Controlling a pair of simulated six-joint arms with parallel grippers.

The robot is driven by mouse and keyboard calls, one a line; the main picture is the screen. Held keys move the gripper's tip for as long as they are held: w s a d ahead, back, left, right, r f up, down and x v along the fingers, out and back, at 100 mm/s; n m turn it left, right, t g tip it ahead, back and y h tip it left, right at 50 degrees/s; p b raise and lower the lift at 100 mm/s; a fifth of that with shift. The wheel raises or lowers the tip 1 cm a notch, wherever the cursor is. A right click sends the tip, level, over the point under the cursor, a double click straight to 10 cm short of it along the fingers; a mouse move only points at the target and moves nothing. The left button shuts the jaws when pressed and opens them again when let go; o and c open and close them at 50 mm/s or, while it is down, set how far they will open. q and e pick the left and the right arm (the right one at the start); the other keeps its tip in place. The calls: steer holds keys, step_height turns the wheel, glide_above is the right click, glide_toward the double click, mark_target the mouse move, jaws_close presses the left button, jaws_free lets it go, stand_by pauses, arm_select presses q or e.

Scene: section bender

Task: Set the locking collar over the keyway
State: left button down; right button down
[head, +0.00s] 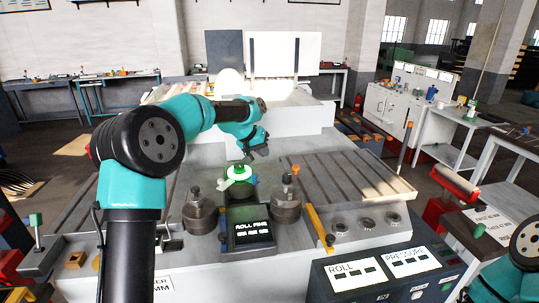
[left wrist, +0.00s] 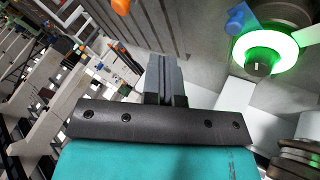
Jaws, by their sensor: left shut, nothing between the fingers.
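A pale ring (head: 240,174) with a green glow, which looks like the locking collar, sits at the centre of the bender above the dark "ROLL PINS" panel (head: 252,228). In the left wrist view the ring (left wrist: 272,44) lies around a dark central shaft end (left wrist: 262,67). A blue tab (left wrist: 238,18) is at its edge. I cannot make out the keyway. My left gripper (head: 253,152) is shut and empty just behind and above the ring, apart from it. Its closed fingers (left wrist: 166,76) show left of the ring in the wrist view. My right gripper is out of view.
Two round grey rollers (head: 199,215) (head: 287,206) stand either side of the ring. A yellow bar (head: 320,228) lies right of them. A control box (head: 385,275) stands in front.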

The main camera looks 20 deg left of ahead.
arm_select(q)
steer(key=w+d+f, duration=0.4)
steer(key=d+f, duration=0.3)
steer(key=shift+w+d, duration=0.15)
steer(key=shift+w, duration=0.2)
stand_by(0.4)
